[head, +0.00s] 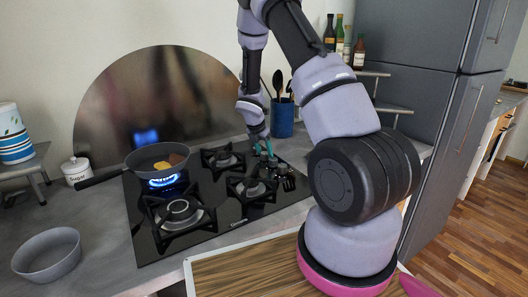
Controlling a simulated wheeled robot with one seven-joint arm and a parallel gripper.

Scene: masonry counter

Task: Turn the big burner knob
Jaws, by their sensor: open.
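The black gas hob (160,250) is set in the grey counter, with a row of small knobs (274,168) along its right side. I cannot tell from this view which of them is the big burner knob. The large front-left burner (178,211) is bare and shows no flame. My gripper (263,149) points down at the back end of the knob row, its teal fingers just above or beside the rear knobs. It is open; whether it touches a knob is too small to tell. The fingers partly hide the rearmost knobs.
A pan (158,160) with food sits on the back-left burner over a blue flame (164,181), its handle pointing left. A blue utensil holder (282,118) stands close behind my gripper. A grey bowl (47,255) and a sugar jar (76,172) are at left.

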